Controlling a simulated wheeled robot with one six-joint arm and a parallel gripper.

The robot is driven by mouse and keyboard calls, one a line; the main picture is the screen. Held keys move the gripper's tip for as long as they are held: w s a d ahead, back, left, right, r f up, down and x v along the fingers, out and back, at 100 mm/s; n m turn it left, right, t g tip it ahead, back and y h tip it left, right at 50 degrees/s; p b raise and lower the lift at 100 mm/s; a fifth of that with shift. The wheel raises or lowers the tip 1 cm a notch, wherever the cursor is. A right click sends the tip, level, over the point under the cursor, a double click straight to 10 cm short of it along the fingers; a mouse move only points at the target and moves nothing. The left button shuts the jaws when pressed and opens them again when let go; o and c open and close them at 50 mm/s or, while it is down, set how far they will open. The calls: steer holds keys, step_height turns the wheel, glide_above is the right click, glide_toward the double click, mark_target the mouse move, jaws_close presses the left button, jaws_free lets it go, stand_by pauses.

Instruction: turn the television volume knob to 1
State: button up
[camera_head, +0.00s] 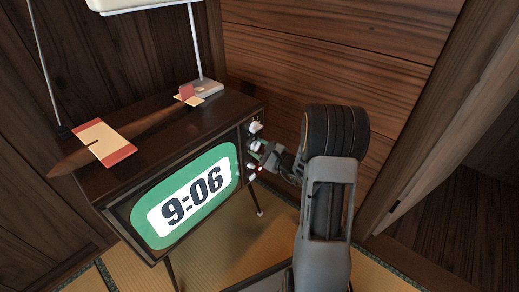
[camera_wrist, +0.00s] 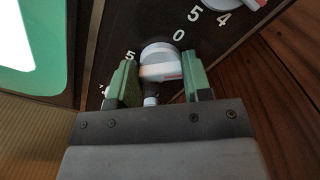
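The television (camera_head: 125,200) is a dark wooden box with a green-rimmed screen reading 9:06. Its right front panel carries white knobs, including an upper one (camera_head: 255,127) and a lower one (camera_head: 253,145). My gripper (camera_head: 262,152) is at this panel. In the wrist view, a round white knob (camera_wrist: 158,55) with a raised bar and a small reddish mark sits between the green fingertips of my gripper (camera_wrist: 160,80). The fingers stand apart on either side of it. Whether both press on it is unclear. The numerals 5 and 0 show around this knob.
Another white dial (camera_wrist: 230,3) with 5 and 4 beside it is cut off at the wrist view's top. A model plane (camera_head: 130,140) and a lamp base (camera_head: 200,92) are on the television. A wooden wall (camera_head: 320,60) stands close behind and right.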

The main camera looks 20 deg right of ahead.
steer(key=o, duration=0.4)
steer(key=shift+d, duration=0.1)
steer(key=p+v, duration=0.3)
steer(key=v, duration=1)
steer(key=shift+s, duration=0.4)
steer(key=shift+r, duration=0.1)
steer(key=s+a+r+n+g+y+p, duration=0.1)
steer(key=s+a+r+n+g+p, duration=0.2)
steer(key=a+r+n+g+p, duration=0.6)
steer(key=s+a+r+n+g+y+p, duration=0.1)
steer(key=s+a+r+n+g+p, duration=0.2)
steer(key=a+r+n+g+p, duration=0.7)
steer(key=s+r+n+t+h+p, duration=0.1)
steer(key=r+t+h+p, duration=0.1)
steer(key=r+p, duration=0.3)
steer(key=s+d+r+n+t+h+p, duration=0.1)
steer(key=r+h+p, duration=0.3)
steer(key=r, duration=0.8)
steer(key=s+d+r+n+t+h+p, duration=0.1)
steer(key=r+n+t+h+p, duration=0.1)
steer(key=r+p, duration=0.6)
steer(key=shift+s+d+r+t+h, duration=0.2)
steer(key=shift+s+r+t+h, duration=0.25)
steer(key=shift+r+h, duration=0.25)
